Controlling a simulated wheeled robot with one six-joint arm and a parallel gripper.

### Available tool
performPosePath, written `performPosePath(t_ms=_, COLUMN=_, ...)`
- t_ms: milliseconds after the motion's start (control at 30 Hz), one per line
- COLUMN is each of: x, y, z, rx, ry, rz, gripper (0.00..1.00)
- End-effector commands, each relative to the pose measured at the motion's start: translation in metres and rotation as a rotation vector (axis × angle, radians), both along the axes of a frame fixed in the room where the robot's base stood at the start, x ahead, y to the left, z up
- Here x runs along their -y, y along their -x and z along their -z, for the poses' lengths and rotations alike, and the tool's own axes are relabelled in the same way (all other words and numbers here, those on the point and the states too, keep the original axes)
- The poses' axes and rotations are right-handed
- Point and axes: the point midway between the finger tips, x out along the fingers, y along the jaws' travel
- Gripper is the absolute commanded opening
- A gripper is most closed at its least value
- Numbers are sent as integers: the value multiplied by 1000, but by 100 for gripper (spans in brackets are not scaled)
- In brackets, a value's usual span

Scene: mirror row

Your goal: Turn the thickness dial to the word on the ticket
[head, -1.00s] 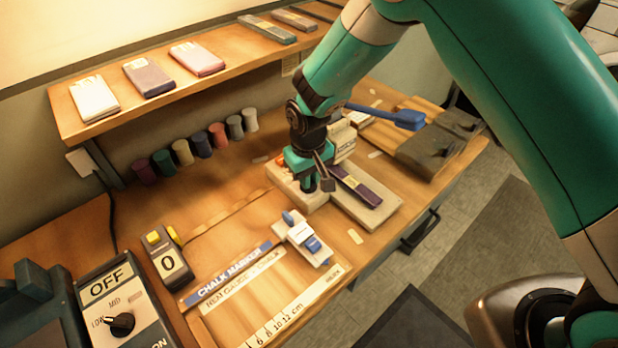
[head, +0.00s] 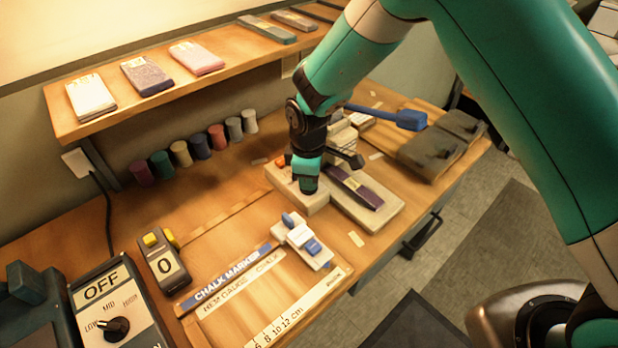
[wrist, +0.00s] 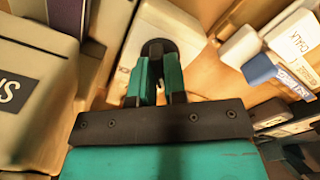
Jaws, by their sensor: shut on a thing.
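My gripper (head: 306,188) points down over the near-left end of a pale beige machine (head: 372,212). In the wrist view, my gripper (wrist: 160,85) is shut on a dark round dial (wrist: 158,46) on the pale block. The fingers cover most of the dial, so its pointer and any words around it cannot be read. A dark purple bar (head: 355,188) with a small pale label lies along the machine. I cannot make out which paper is the ticket, and no thickness word is legible.
A control box (head: 135,292) with OFF, LOW, MID and HIGH stands at lower left. A blue-ended handle (head: 410,120) is behind. A shelf (head: 130,115) holds several flat packs.

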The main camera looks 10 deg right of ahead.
Motion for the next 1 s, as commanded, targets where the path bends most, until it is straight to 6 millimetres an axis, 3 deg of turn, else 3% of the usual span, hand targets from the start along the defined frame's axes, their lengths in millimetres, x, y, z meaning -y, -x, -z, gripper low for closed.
performPosePath(t_ms=300, x=0, y=-1, z=-1, rx=4, ry=-1, rz=-98, gripper=0)
performPosePath(t_ms=800, x=0, y=-2, z=-1, rx=6, ry=-2, rz=-115, gripper=0)
performPosePath(t_ms=833, x=0, y=-2, z=-1, rx=6, ry=-2, rz=-115, gripper=20)
performPosePath(t_ms=900, x=0, y=-2, z=-1, rx=5, ry=-2, rz=-114, gripper=36)
performPosePath(t_ms=1000, x=0, y=-1, z=-1, rx=3, ry=-1, rz=-114, gripper=38)
